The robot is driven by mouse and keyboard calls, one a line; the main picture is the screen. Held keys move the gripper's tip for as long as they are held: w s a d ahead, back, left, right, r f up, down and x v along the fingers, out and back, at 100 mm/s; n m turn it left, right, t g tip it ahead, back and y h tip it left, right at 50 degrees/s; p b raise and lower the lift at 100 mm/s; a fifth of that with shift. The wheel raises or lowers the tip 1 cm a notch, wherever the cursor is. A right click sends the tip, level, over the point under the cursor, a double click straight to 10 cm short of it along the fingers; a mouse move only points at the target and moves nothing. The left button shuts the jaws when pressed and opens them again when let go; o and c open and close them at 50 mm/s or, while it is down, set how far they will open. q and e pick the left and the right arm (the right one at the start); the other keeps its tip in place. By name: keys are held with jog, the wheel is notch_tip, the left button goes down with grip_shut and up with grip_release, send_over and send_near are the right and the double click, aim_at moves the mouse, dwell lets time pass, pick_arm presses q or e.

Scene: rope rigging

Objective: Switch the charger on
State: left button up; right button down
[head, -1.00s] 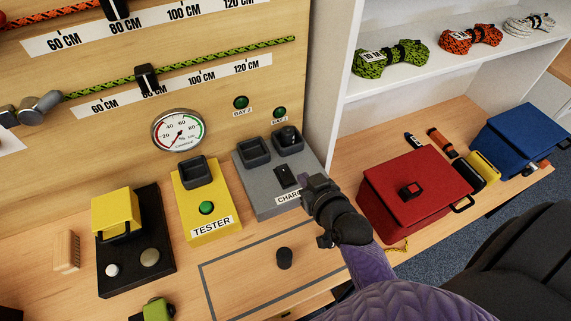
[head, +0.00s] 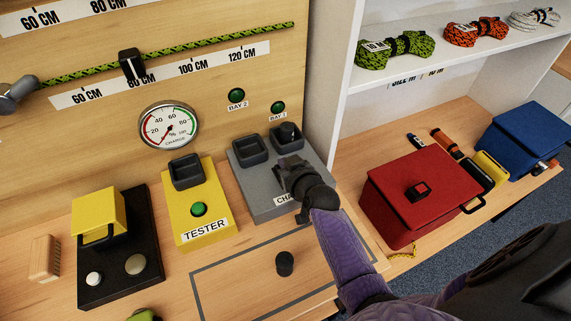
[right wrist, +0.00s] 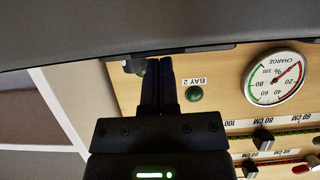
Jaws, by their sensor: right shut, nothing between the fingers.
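The grey charger (head: 262,206) stands against the board, with two dark sockets on top. The left socket (head: 250,150) looks empty; the right socket (head: 288,135) holds a dark piece. My right gripper (head: 284,168) is shut and empty over the charger's front part, covering its switch and most of its label. I cannot tell whether it touches the switch. In the right wrist view the shut fingers (right wrist: 158,70) point toward the top, where a dark grey surface fills the edge. The BAY 2 lamp (head: 237,96) and the other bay lamp (head: 278,107) are green. My left gripper is out of view.
The yellow tester (head: 204,225) stands left of the charger, below a charge gauge (head: 169,125). A black base with a yellow block (head: 99,217) is further left. A black knob (head: 285,263) sits in front. A red box (head: 412,185) stands to the right.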

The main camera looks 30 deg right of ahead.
jog(key=shift+w+r+p, duration=0.1)
jog(key=shift+w+p, duration=0.05)
jog(key=shift+p, duration=0.35)
jog(key=shift+w+f+g+p, duration=0.15)
jog(key=shift+f+g+p, duration=0.15)
jog(key=shift+g, duration=0.2)
jog(key=shift+f, duration=0.1)
jog(key=shift+s+p, duration=0.35)
jog(key=shift+s, duration=0.5)
